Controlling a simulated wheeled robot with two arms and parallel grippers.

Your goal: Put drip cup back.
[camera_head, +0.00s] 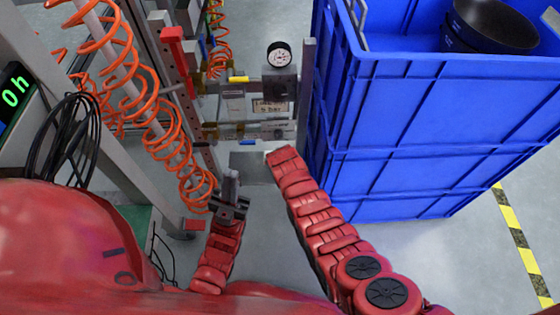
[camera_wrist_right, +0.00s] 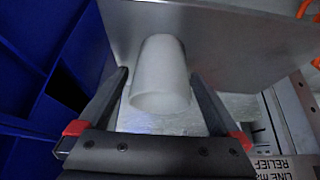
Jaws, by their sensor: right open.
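The drip cup (camera_wrist_right: 160,75), a whitish, plain cylinder, shows in the right wrist view. It is between the two dark fingers of my right gripper (camera_wrist_right: 160,76), which is open, with a gap to the cup on each side. A grey metal plate (camera_wrist_right: 225,45) is behind and around the cup; I cannot tell if they touch. In the head view my right arm reaches to the rack, and its gripper and the cup are not clearly visible there. My left gripper (camera_head: 231,185) points up the picture, looks shut and holds nothing visible.
A stack of blue crates (camera_head: 410,130) stands close to the right of my right arm, with a black bowl (camera_head: 490,25) in the top one. A pressure gauge (camera_head: 279,55) sits on the rack. Orange coiled hoses (camera_head: 165,130) hang at left. Floor at right is clear.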

